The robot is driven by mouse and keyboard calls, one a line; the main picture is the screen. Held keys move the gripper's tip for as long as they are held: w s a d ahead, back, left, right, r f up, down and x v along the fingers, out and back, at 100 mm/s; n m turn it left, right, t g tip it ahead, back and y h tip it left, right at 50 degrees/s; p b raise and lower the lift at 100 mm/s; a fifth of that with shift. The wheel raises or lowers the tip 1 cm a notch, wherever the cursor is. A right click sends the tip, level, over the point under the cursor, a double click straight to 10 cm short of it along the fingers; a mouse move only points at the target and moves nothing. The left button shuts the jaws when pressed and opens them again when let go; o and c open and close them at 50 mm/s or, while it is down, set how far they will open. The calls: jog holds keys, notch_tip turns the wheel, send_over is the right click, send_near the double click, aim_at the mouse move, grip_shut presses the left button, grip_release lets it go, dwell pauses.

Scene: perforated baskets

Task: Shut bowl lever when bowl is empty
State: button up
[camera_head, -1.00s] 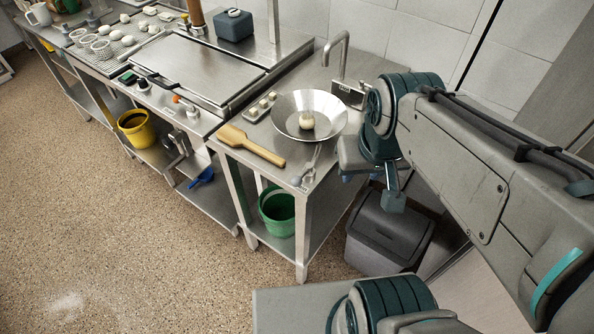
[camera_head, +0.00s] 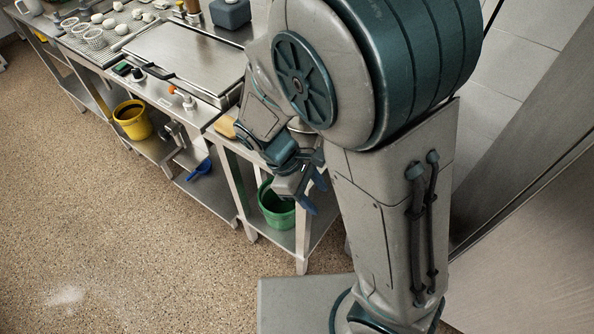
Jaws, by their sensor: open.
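My gripper (camera_head: 315,196) is open and points down and to the right. It is in front of the front edge of the right-hand steel table, above the green bucket in the picture. My arm covers most of the tabletop where the steel bowl stands. Only a small sliver of shiny metal, likely the bowl (camera_head: 300,126), shows between the arm links. The bowl's inside is hidden, so I cannot tell whether it is empty. The lever at the bowl's front is hidden behind my gripper and arm. Nothing shows between the fingers.
A wooden paddle (camera_head: 224,126) is partly visible on the table's left. A flat griddle (camera_head: 185,62) with a handle lies further left. A green bucket (camera_head: 276,208) and a yellow bucket (camera_head: 132,119) are on lower shelves. The speckled floor at left is clear.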

jog(key=a+f+n+t+h+b, duration=0.1)
jog(key=a+f+n+t+h, duration=0.25)
jog(key=a+n+t, duration=0.4)
jog(key=a+f+n+t+h, duration=0.2)
jog(key=a+n+t+h, duration=0.2)
jog(key=a+n+t, duration=0.3)
jog(key=shift+n+g, duration=0.35)
jog(key=shift+n, duration=0.1)
jog(key=x, duration=0.4)
jog(key=p+x, duration=0.1)
jog(key=x, duration=0.4)
jog(key=p+x, duration=0.1)
jog(key=x, duration=0.4)
jog(key=shift+s+d+r, duration=0.2)
jog(key=shift+s+d, duration=0.05)
jog(key=shift+d, duration=0.2)
grip_shut()
